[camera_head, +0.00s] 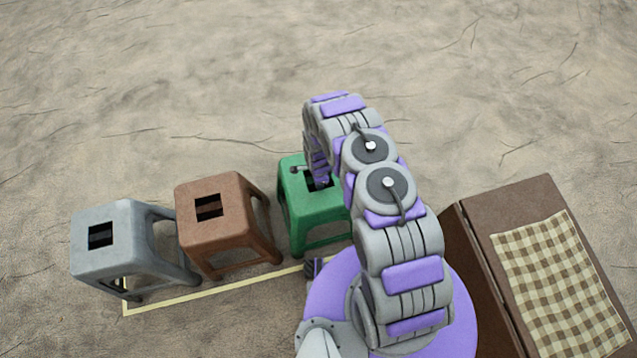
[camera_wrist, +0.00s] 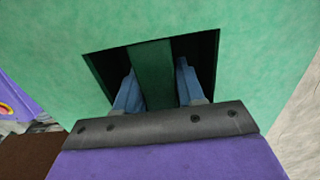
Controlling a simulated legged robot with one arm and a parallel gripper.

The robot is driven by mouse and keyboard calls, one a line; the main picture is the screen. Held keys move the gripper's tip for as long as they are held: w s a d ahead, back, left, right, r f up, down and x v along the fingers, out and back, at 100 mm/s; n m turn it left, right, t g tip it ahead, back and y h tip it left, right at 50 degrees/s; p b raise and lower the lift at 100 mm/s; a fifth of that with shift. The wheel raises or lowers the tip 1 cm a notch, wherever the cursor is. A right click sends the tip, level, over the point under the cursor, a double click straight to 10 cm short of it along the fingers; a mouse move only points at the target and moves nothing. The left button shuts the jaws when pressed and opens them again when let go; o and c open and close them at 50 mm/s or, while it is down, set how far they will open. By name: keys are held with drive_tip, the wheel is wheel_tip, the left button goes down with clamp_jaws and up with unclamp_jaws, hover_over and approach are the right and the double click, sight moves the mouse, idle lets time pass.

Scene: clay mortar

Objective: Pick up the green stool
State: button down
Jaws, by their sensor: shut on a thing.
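The green stool (camera_head: 313,208) stands upright on the ground in the head view, partly hidden behind my arm. Its top has a dark slot with a green bar across the middle. In the wrist view the stool's green top (camera_wrist: 260,60) fills most of the picture. My gripper (camera_wrist: 155,85) reaches down into the slot, one blue finger on each side of the green bar (camera_wrist: 152,75), and is shut on that bar. In the head view my gripper (camera_head: 318,182) is at the stool's top; its fingertips are hidden there.
A brown stool (camera_head: 225,235) and a grey stool (camera_head: 125,262) stand in a row left of the green one. A pale yellow line (camera_head: 200,293) runs along the ground in front. A brown box-like table (camera_head: 515,205) with a checked cloth (camera_head: 560,280) is at the right. Ground behind is clear.

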wheel_tip(320, 180, up, 18)
drive_tip(key=p, duration=0.3)
drive_tip(key=shift+p, duration=0.35)
wheel_tip(320, 180, up, 24)
drive_tip(key=p, duration=0.7)
idle(1.4)
